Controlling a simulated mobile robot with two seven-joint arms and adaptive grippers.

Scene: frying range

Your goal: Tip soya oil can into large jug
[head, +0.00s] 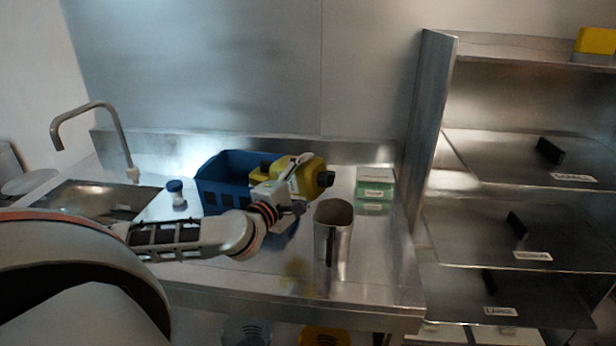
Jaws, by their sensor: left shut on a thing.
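A yellow oil can (311,174) with a dark cap is tilted onto its side above the steel counter. Its cap end points right, above the rim of the jug. My left gripper (284,193) is shut on the can from the near left side, and its fingers partly hide the can. A tall steel jug (333,228) stands upright on the counter below and to the right of the can. I cannot see any oil flowing. The inside bottom of the jug is hidden. My right gripper does not show.
A blue crate (212,186) stands behind the gripper against the back wall. A green and white box (375,184) sits right of the jug. A blue-capped container (177,193) and the sink (90,200) are left. Steel shelves (510,220) rise at right.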

